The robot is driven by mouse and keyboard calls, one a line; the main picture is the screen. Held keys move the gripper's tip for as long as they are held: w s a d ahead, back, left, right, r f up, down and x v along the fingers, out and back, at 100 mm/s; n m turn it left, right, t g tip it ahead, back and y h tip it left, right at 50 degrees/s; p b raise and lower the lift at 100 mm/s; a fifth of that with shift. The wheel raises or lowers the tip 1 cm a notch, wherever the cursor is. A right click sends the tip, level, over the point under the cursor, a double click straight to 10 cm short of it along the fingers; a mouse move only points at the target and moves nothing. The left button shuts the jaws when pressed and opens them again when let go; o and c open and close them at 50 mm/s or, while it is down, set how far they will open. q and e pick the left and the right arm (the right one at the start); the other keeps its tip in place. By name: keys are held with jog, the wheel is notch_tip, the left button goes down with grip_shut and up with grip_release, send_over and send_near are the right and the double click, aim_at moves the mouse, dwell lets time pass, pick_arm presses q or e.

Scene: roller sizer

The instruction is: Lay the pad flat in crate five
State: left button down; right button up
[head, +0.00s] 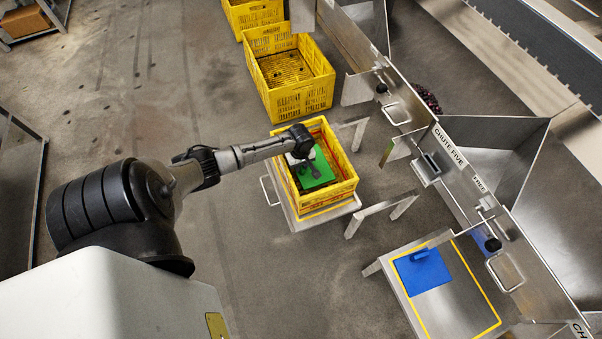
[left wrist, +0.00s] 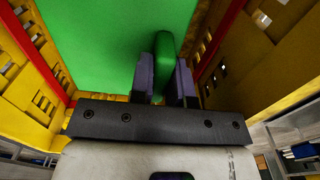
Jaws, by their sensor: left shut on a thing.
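The green pad (head: 319,177) is inside the yellow crate (head: 345,184) that stands in front of the chute marked CHUTE FIVE. My left gripper (head: 310,166) reaches down into this crate from the left. In the left wrist view its two fingers (left wrist: 163,88) are shut on the upright green handle (left wrist: 163,55) of the pad. The pad's green face (left wrist: 100,40) lies between the yellow crate walls (left wrist: 35,70). I cannot tell whether the pad touches the crate floor. My right gripper is not in view.
The crate rests on a metal stand (head: 303,222). A blue pad (head: 422,270) lies on a yellow-outlined metal table (head: 455,310) at lower right. Other yellow crates (head: 300,102) stand behind. The chute panel (head: 447,150) rises to the right.

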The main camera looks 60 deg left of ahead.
pick_arm(q)
notch_tip(320, 180, down, 4)
jog(key=b, duration=0.2)
jog(key=shift+w+f+b, duration=0.1)
jog(key=shift+b, duration=0.25)
jog(key=c, duration=1.1)
grip_release()
jog(key=shift+f, duration=0.15)
